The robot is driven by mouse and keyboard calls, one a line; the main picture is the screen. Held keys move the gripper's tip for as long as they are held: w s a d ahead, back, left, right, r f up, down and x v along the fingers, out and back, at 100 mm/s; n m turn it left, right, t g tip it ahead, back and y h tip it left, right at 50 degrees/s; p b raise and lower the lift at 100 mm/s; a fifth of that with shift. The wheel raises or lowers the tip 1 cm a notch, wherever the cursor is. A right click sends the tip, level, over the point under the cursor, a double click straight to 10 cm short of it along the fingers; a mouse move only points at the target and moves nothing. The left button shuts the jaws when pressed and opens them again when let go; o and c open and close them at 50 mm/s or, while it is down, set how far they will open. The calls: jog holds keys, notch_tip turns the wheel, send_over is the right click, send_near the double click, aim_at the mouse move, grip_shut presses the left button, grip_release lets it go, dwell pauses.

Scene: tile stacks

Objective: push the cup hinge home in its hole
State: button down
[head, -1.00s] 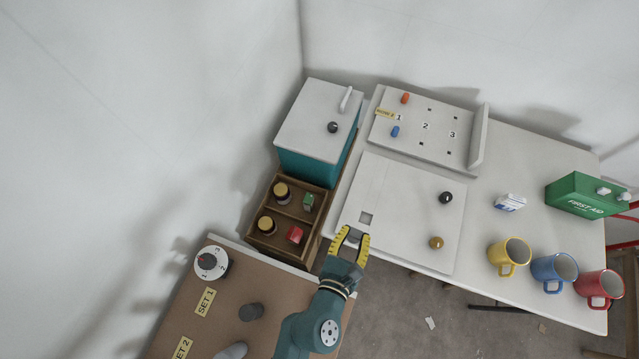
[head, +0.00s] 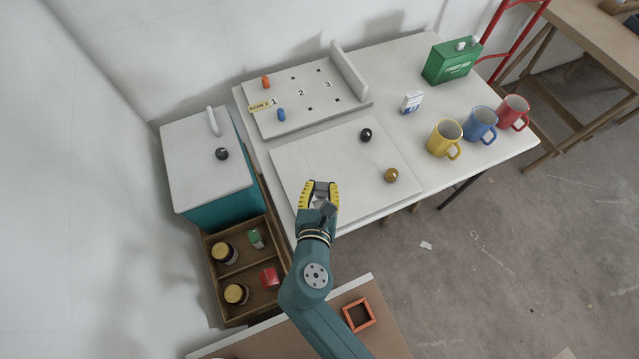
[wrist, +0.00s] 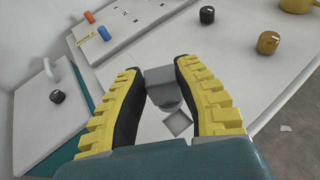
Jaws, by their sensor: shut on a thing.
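My gripper (head: 319,190) is over the near left part of the white door panel (head: 345,165). In the wrist view its yellow-ribbed fingers (wrist: 159,70) are shut on the grey cup hinge (wrist: 163,92), a block with a rounded part. A square hole (wrist: 178,123) shows in the panel just below and right of the hinge in that view. The hinge looks apart from the hole, but I cannot tell its height above the panel. In the head view the gripper hides the hole and most of the hinge.
A black knob (head: 366,135) and a brass knob (head: 391,175) stand on the panel. Behind is a board with pegs (head: 300,95). Mugs (head: 444,138) stand at right. A teal cabinet (head: 205,165) and a wooden tray of jars (head: 240,265) are at left.

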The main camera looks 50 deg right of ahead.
aim_at(320, 199)
jog(key=shift+w+f+b, duration=0.1)
jog(key=shift+f+b, duration=2.55)
jog(key=shift+b, duration=0.85)
jog(key=shift+a+f+p, duration=0.1)
jog(key=shift+f+p, duration=0.2)
jog(key=shift+p, duration=0.95)
jog(key=shift+f+b, duration=0.55)
jog(key=shift+f, duration=0.4)
jog(key=c, duration=0.8)
grip_release()
